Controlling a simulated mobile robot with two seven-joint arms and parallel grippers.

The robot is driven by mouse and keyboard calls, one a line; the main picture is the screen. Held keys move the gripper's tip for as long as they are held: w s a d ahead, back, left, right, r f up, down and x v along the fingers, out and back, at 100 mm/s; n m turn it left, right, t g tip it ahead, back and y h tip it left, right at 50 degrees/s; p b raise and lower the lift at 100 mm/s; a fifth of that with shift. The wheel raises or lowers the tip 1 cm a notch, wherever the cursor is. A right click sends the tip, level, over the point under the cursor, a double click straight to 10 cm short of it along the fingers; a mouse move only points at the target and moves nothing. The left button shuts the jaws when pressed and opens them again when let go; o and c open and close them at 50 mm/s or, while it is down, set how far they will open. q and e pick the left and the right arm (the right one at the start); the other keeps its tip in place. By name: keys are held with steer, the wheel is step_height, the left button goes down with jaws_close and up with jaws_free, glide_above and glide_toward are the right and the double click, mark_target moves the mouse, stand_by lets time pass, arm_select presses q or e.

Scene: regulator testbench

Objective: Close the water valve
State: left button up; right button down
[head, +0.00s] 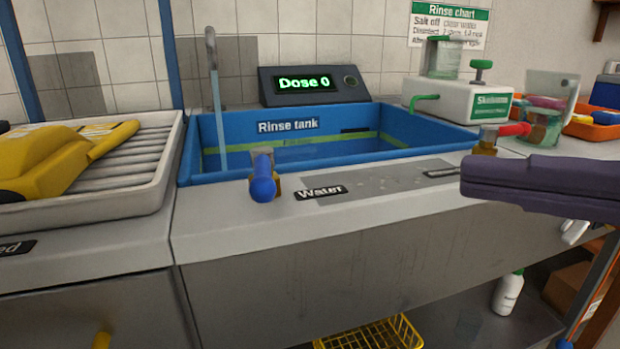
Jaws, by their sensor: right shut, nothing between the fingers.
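The water valve (263,184) has a blue handle on a brass body at the front edge of the tank counter. Its handle points toward me. A black "Water" label (321,192) lies just to its right. A stream of water (218,120) runs from a grey spout (211,45) into the blue rinse tank (400,118). My dark purple right gripper (468,179) comes in from the right. It is shut and empty, well to the right of the water valve and not touching it. My left gripper is not in view.
A second valve with a red handle (510,130) stands behind my right gripper. A white tray (150,190) with yellow gear is at left. The display (305,83) reads "Dose 0". The counter between the water valve and my gripper is clear.

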mark_target(263, 173)
steer(key=shift+a, duration=0.1)
steer(key=s+a+p+x, duration=0.1)
steer(key=s+x, duration=0.1)
steer(key=x, duration=1)
steer(key=shift+a+f, duration=0.25)
steer(key=shift+a, duration=0.35)
steer(key=shift+w+p, duration=0.1)
steer(key=shift+p, duration=0.2)
